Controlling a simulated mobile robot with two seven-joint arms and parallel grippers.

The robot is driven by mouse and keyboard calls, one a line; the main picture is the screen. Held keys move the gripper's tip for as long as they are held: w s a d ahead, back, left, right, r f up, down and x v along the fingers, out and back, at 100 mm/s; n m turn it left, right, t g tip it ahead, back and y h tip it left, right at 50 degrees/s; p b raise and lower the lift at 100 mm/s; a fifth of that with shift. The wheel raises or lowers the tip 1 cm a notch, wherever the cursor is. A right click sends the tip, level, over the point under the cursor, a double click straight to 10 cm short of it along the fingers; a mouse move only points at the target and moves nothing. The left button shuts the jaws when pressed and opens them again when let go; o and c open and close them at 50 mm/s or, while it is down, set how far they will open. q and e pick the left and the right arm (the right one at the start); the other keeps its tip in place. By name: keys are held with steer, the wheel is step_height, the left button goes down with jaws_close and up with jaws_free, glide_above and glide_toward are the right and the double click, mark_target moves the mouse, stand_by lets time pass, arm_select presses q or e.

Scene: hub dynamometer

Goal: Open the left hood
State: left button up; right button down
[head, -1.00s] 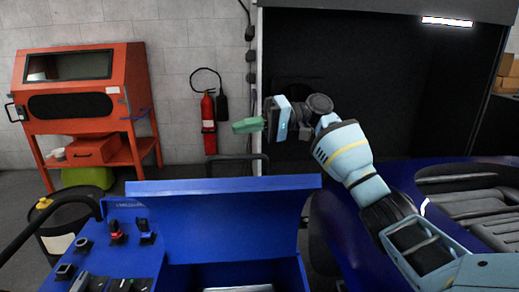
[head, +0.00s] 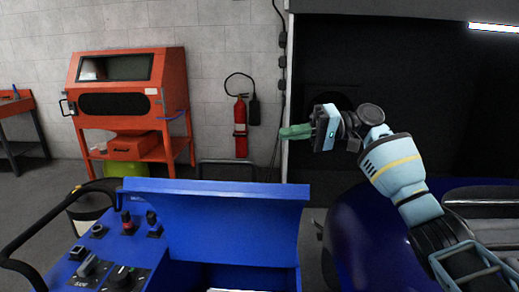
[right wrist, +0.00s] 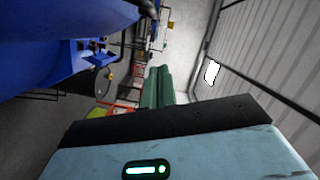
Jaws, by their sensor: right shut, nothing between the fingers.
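A blue cabinet stands at the bottom of the head view. Its wide blue panel (head: 225,215) looks like a raised lid over an open box, and a control panel (head: 120,245) is on its left. I cannot tell for certain whether this panel is the left hood. My right gripper (head: 294,132) is shut and empty, its green fingers pointing left. It appears above the panel's right end in the picture, apart from it. Its shut fingers also show in the right wrist view (right wrist: 158,87). My left gripper is out of view.
A blue car body (head: 365,225) is at the right, below my right arm. An orange cabinet (head: 130,95) and a fire extinguisher (head: 240,127) are by the back wall. A dark barrel (head: 90,205) stands at the left. Grey floor shows between.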

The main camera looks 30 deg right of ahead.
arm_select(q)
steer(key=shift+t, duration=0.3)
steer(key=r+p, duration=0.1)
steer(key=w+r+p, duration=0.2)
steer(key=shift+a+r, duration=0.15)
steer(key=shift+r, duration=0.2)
arm_select(e)
steer(key=w+a+f, duration=0.1)
steer(key=a+f, duration=0.1)
steer(key=a, duration=0.9)
steer(key=shift+f, duration=0.3)
steer(key=shift+a, duration=0.1)
